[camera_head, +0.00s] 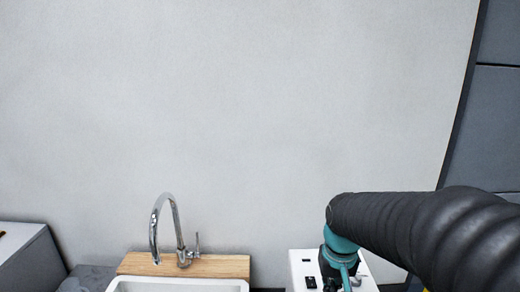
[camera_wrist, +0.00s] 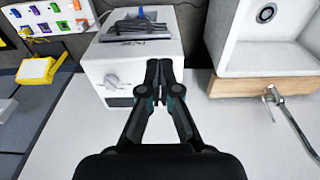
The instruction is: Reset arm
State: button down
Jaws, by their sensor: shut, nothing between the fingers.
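My gripper (camera_wrist: 159,66) shows in the wrist view with its two black fingers together and nothing between them. In the head view my arm comes in from the right, in a black ribbed sleeve with a teal joint. It covers part of a white device (camera_head: 303,267) at the bottom. My fingers are not visible in the head view.
A white sink (camera_wrist: 268,55) with a wooden edge and chrome faucet (camera_wrist: 287,118) stands right in the wrist view; the faucet (camera_head: 170,225) also shows in the head view. A yellow item (camera_wrist: 42,67) and a panel with coloured pieces (camera_wrist: 52,17) are at left. White counter is clear below.

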jog(key=s+r+t+p, duration=0.2)
jog(key=s+r+t, duration=0.2)
jog(key=s+r, duration=0.6)
jog(key=shift+s+r+p, duration=0.2)
jog(key=shift+s+p, duration=0.15)
jog(key=shift+s, duration=1.15)
